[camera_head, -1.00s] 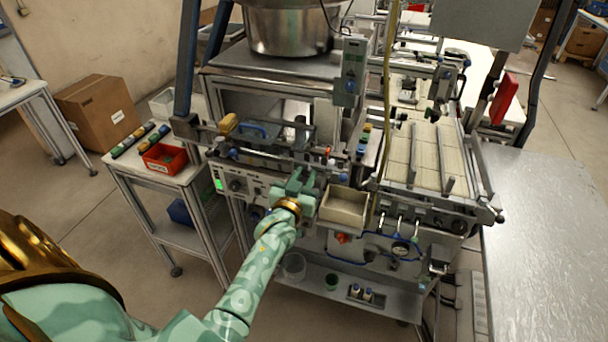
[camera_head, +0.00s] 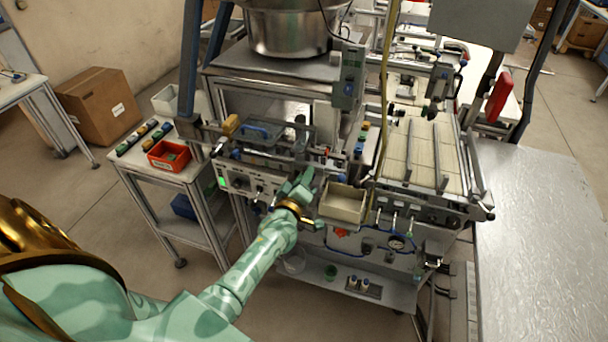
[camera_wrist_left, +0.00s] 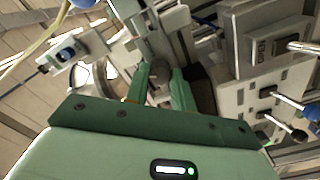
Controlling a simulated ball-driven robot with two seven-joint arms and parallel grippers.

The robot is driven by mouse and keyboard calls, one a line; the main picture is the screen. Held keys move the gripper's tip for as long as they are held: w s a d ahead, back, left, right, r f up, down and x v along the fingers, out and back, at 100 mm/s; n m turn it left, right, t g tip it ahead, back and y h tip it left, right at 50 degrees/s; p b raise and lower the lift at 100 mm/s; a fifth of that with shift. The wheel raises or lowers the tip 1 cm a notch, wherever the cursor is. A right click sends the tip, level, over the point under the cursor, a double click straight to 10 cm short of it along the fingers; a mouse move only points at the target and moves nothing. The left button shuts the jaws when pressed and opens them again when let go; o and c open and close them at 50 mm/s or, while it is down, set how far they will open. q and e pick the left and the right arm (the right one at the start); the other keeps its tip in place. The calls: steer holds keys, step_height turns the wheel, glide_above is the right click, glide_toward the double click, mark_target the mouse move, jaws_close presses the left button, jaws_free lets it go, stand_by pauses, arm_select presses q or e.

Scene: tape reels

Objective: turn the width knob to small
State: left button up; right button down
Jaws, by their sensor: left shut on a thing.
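My left gripper (camera_head: 302,180) reaches in from the left to the front of the machine, at the right part of the control panel (camera_head: 238,184). In the left wrist view its two green fingers (camera_wrist_left: 160,84) are shut on a small grey round knob (camera_wrist_left: 159,68). The fingers cover most of the knob, and I cannot read a label or its pointer setting. The panel has a lit green display (camera_head: 222,183) at its left end and other dark knobs. My right gripper is not in view.
A beige bin (camera_head: 343,204) sits close to the right of my left gripper. A metal bowl (camera_head: 286,28) stands above. A side table with a red tray (camera_head: 169,155) is at the left. Toggle levers (camera_wrist_left: 286,97) stick out at the right of the left wrist view.

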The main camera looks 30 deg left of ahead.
arm_select(q)
steer(key=shift+n+b, duration=2.15)
steer(key=shift+n, duration=9.45)
steer(key=o, duration=1)
steer(key=shift+w, duration=0.1)
